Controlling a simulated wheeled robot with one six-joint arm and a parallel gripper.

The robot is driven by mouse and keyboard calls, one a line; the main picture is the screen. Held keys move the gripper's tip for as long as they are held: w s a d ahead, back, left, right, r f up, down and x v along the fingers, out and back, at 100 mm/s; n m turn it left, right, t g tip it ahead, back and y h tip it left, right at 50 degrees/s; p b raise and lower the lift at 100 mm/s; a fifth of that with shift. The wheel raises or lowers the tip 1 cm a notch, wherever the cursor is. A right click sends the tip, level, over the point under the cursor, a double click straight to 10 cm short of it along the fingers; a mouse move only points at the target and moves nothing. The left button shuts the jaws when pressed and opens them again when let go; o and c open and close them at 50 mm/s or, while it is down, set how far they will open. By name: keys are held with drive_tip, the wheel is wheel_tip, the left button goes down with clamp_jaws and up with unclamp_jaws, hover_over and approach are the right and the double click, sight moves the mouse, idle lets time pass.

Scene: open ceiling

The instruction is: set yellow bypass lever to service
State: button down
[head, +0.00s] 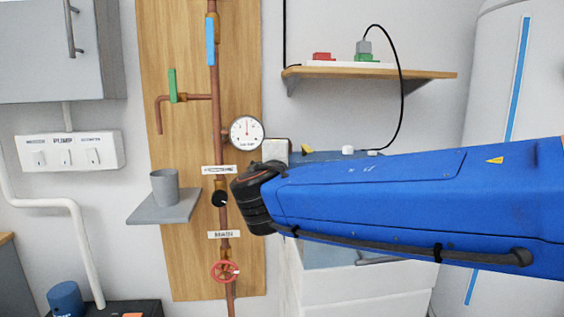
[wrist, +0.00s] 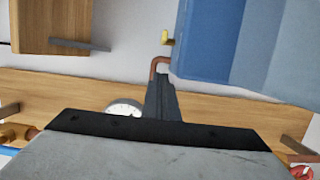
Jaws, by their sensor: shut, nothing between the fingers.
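The yellow lever (wrist: 167,42) shows in the wrist view as a small yellow piece near the end of a bent copper pipe, beside a blue surface. A small yellow piece (head: 307,148) shows above my arm in the head view; I cannot tell whether it is the same lever. My gripper (wrist: 162,80) is shut and empty. Its dark fingers point toward the pipe bend and appear just short of the lever in the picture; I cannot tell the depth gap or any contact. In the head view my arm hides the fingers. The lever's setting is not readable.
A pressure gauge (head: 246,132), a green lever (head: 172,85), a blue lever (head: 210,41) and a red wheel (head: 225,271) sit on the wooden board (head: 185,235). A grey shelf (head: 150,207) holds a cup (head: 165,186). A wooden shelf (head: 430,74) is above my arm.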

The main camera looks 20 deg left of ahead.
sight(300, 163)
drive_tip(key=w, duration=0.4)
drive_tip(key=shift+w+d, duration=0.85)
drive_tip(key=shift+d, duration=0.3)
drive_tip(key=shift+d, duration=0.1)
